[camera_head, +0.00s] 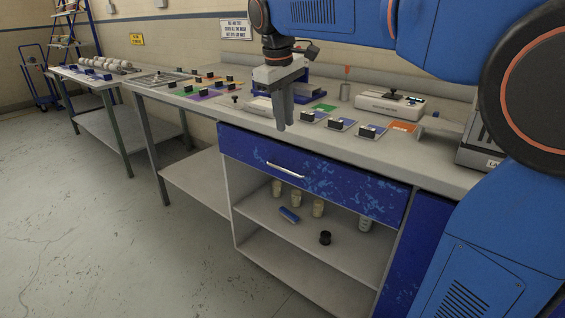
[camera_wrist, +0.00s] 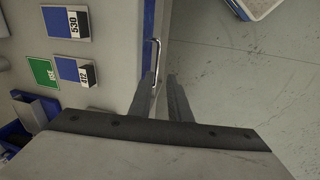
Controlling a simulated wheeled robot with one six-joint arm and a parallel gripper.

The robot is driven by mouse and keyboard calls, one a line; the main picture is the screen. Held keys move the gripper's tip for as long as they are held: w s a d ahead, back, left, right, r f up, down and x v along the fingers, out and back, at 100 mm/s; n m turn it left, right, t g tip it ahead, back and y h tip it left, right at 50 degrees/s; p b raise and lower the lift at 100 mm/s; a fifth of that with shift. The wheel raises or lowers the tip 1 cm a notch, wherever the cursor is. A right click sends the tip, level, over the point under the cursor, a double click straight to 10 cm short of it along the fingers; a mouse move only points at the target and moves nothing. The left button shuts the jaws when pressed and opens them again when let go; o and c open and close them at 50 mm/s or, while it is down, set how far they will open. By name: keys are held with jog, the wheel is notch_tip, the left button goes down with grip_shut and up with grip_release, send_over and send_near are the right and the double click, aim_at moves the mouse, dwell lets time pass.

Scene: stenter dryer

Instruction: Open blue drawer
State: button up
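The blue drawer (camera_head: 330,183) is the scuffed front under the worktop and looks closed. Its silver bar handle (camera_head: 285,170) runs across the left half of the front. My gripper (camera_head: 284,124) points down in front of the worktop edge, above the handle and apart from it. In the wrist view the two dark fingers (camera_wrist: 163,77) stand apart with nothing between them. The handle (camera_wrist: 156,58) shows just beyond the fingertips there, nearer the left finger, and a narrow strip of the blue drawer (camera_wrist: 149,30) shows beside it.
The worktop (camera_head: 420,160) carries cards with small black items, a white device (camera_head: 390,107) and a blue holder. The floor (camera_head: 110,240) in front is clear.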

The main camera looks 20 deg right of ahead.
jog(key=w+a, duration=0.2)
jog(key=w, duration=0.1)
send_near(282, 161)
jog(key=shift+n, duration=0.4)
jog(key=s+f, duration=0.1)
jog(key=f, duration=0.1)
jog(key=s+f, duration=0.1)
jog(key=f, duration=0.1)
jog(key=s+f, duration=0.1)
jog(key=f, duration=0.2)
jog(key=shift+s, duration=0.35)
grip_shut()
